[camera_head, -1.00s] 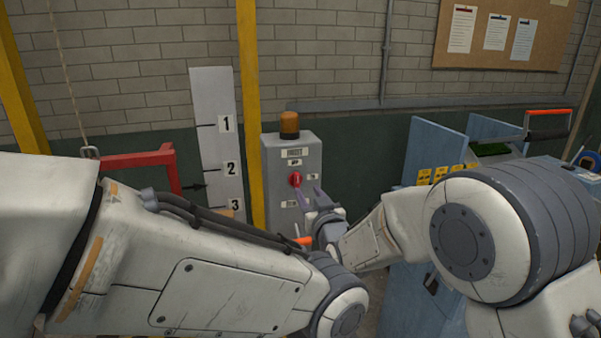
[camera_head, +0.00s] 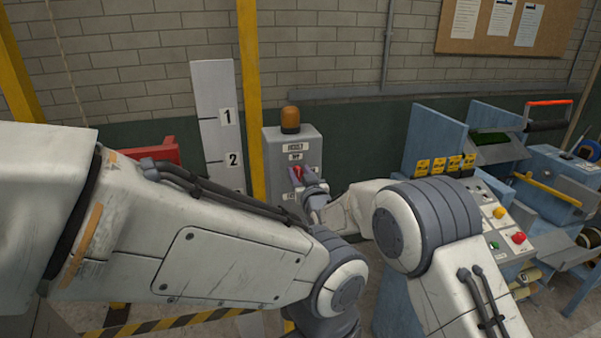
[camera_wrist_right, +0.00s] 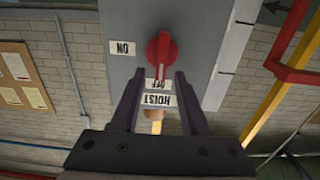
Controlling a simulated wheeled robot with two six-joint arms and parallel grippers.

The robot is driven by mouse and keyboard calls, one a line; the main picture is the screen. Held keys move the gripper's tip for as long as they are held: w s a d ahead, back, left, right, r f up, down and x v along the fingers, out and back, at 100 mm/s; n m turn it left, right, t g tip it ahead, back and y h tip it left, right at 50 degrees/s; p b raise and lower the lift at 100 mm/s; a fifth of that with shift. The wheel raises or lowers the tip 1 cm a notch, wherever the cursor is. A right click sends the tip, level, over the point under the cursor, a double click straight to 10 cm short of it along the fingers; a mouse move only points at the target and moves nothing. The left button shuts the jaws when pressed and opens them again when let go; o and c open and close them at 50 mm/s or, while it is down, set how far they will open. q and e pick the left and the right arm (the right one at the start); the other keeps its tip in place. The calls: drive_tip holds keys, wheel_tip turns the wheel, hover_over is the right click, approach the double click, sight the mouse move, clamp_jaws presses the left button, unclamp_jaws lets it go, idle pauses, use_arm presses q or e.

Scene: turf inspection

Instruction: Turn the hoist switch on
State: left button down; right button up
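The hoist switch is a red rotary knob (camera_head: 298,170) on the front of a grey control box (camera_head: 273,150), below the HOIST and OFF labels. In the right wrist view, where the labels appear upside down, the knob (camera_wrist_right: 160,48) has its handle pointing at the OFF label (camera_wrist_right: 152,84); the ON label (camera_wrist_right: 122,48) is to its left. My right gripper (camera_head: 305,181) is at the box front; in the wrist view its open fingers (camera_wrist_right: 157,76) lie either side of the handle's end. I cannot tell whether they touch it. My left gripper is out of view.
An amber beacon (camera_head: 290,120) tops the box. A yellow post (camera_head: 250,100) and a numbered white board (camera_head: 212,85) stand to its left. A blue machine (camera_head: 430,135) with buttons stands to the right. My left arm crosses the foreground.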

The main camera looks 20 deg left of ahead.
clamp_jaws()
drive_tip(key=shift+f+b, duration=0.1)
drive_tip(key=shift+b, duration=0.4)
drive_tip(key=m+b, duration=0.2)
drive_tip(key=b, duration=0.1)
drive_tip(key=m+b, duration=0.2)
drive_tip(key=b, duration=0.2)
drive_tip(key=d+m+b, duration=0.1)
drive_tip(key=m+b, duration=0.1)
drive_tip(key=b, duration=0.1)
drive_tip(key=shift+w+d+f+b, duration=0.1)
drive_tip(key=shift+w+f+b, duration=0.2)
drive_tip(key=shift+w+f, duration=0.1)
drive_tip(key=m+b, duration=0.4)
drive_tip(key=f+m+b, duration=0.1)
drive_tip(key=m+b, duration=0.3)
drive_tip(key=d+m+b, duration=0.1)
drive_tip(key=m+b, duration=0.3)
drive_tip(key=shift+w+f, duration=0.2)
drive_tip(key=shift+w, duration=0.1)
